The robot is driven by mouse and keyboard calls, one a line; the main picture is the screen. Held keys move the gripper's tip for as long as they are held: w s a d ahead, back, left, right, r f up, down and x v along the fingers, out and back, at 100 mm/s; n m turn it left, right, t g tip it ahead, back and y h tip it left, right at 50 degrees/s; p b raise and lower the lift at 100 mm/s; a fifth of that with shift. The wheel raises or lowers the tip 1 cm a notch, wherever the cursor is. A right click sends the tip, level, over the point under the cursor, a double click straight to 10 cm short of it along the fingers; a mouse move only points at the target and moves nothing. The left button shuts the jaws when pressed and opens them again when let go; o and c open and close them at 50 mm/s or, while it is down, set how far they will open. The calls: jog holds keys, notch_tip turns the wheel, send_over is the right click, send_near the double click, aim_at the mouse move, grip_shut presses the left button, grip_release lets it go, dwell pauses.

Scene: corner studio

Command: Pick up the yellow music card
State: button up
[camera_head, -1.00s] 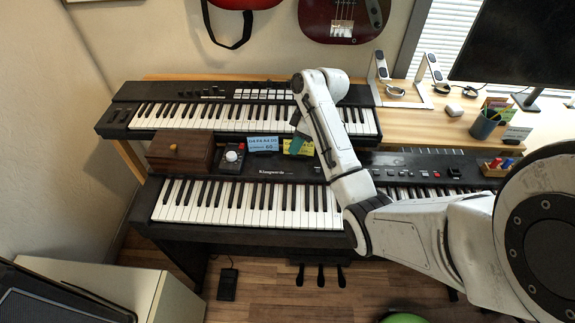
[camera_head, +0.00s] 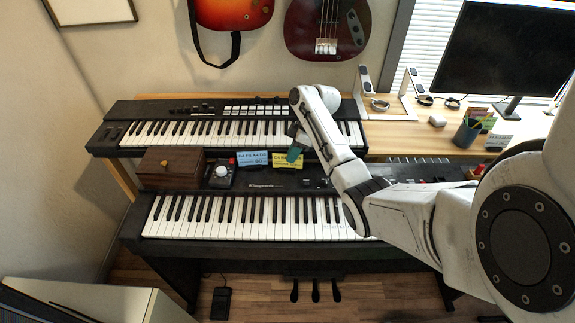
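The yellow music card (camera_head: 285,161) stands on top of the lower keyboard, right of a blue card (camera_head: 252,160). My gripper (camera_head: 296,152) is at the yellow card's upper right, with a dark green fingertip in front of part of the card. My white arm reaches in from the right and hides what lies just right of the card. The fingers are small and partly hidden, so I cannot tell whether they are open or touch the card.
A wooden box (camera_head: 171,167) and a small black device with a white knob (camera_head: 220,173) stand left of the cards. The upper keyboard (camera_head: 235,130) is close behind. A pen cup (camera_head: 467,131) and monitor (camera_head: 505,50) are at the right. Guitars hang on the wall.

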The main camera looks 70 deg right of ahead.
jog(key=shift+x, duration=1.6)
grip_shut()
jog(key=shift+r, duration=0.1)
